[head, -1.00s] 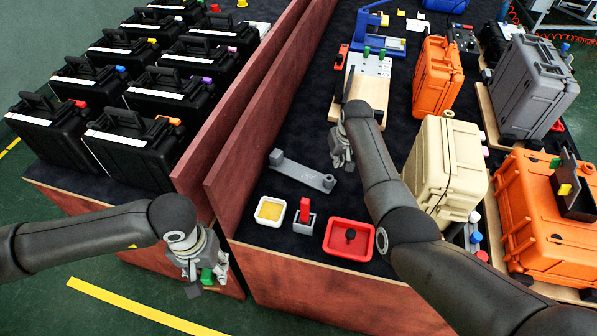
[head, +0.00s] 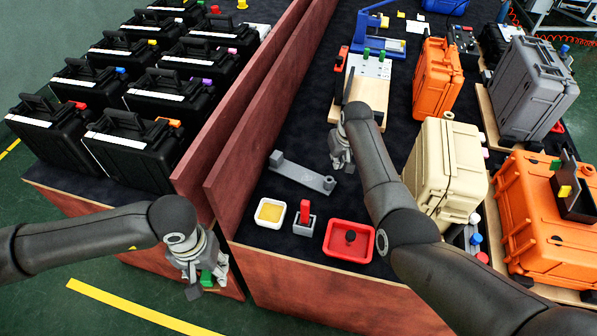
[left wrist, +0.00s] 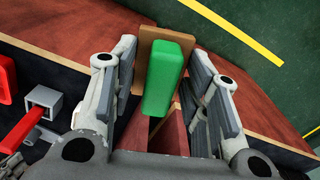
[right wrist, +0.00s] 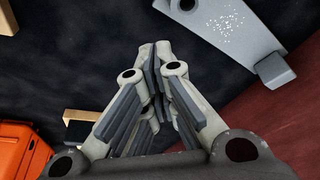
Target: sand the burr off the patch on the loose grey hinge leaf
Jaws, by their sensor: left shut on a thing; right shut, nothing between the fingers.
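The loose grey hinge leaf (head: 302,174) lies flat on the dark table top, with a raised block at one end and a hole at the other. The right wrist view shows part of the leaf (right wrist: 225,30) with a patch of white specks. My left gripper (head: 206,276) is shut on a green block with a tan-brown pad, a sanding block (left wrist: 168,80), out beyond the table's front edge. My right gripper (head: 342,164) is shut and empty, above the table to the right of the leaf, apart from it.
A white tray with yellow content (head: 269,213), a grey holder with a red piece (head: 304,220) and a red tray (head: 335,252) stand near the front edge. A wooden divider (head: 262,115) runs left of the leaf. Cream (head: 445,175) and orange cases stand right.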

